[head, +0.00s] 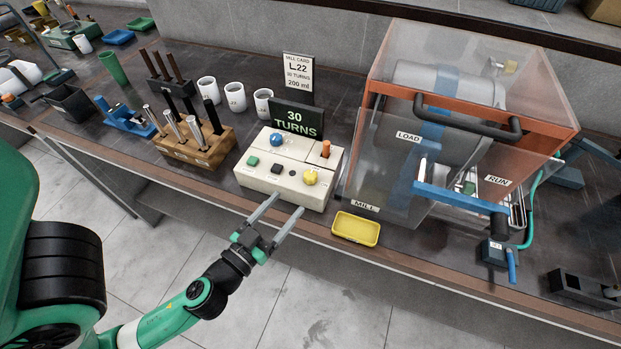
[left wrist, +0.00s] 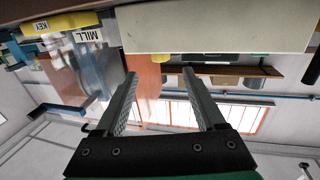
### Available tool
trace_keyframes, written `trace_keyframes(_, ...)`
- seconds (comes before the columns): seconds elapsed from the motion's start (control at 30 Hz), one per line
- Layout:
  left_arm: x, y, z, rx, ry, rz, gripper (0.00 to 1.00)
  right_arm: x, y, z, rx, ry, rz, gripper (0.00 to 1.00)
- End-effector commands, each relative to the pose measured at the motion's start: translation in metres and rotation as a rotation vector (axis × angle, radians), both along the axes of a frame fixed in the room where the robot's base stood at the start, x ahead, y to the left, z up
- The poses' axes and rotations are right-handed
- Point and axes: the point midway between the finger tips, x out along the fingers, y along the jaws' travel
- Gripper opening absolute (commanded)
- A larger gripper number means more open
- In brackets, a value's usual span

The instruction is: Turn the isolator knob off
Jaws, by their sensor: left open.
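The cream control box (head: 262,181) sits near the bench's front edge. It carries a blue knob (head: 277,140), an orange upright handle (head: 325,149), a yellow knob (head: 311,177), a green button (head: 253,161) and a black switch (head: 277,169). No label tells me which is the isolator knob. My left gripper (head: 288,202) is open and empty, in front of the box near the bench edge. In the left wrist view the gripper (left wrist: 159,76) shows both fingers apart, with the control box (left wrist: 220,30) beyond them. My right gripper is out of view.
A yellow tray (head: 355,229) lies right of the box, and the clear mill enclosure (head: 385,185) stands behind the tray. A wooden tool block (head: 195,148) is left of the box. A "30 TURNS" sign (head: 296,118) and white cups (head: 235,97) stand behind.

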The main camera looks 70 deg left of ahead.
Motion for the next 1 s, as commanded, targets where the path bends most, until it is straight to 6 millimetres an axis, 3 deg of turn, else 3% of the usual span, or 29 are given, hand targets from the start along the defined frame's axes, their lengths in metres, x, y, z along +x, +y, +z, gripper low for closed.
trace_keyframes(0.27,0.045,0.034,0.01,0.001,-0.003,0.007,0.71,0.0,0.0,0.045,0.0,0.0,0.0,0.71)
trace_keyframes(0.5,0.082,0.057,0.004,0.001,-0.001,0.003,0.71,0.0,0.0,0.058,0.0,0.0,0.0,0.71)
trace_keyframes(0.87,0.09,0.063,0.0,0.001,-0.001,0.001,0.71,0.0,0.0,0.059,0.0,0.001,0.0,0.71)
trace_keyframes(1.0,0.09,0.063,0.001,0.001,-0.001,0.001,0.5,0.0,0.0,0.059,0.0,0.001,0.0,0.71)
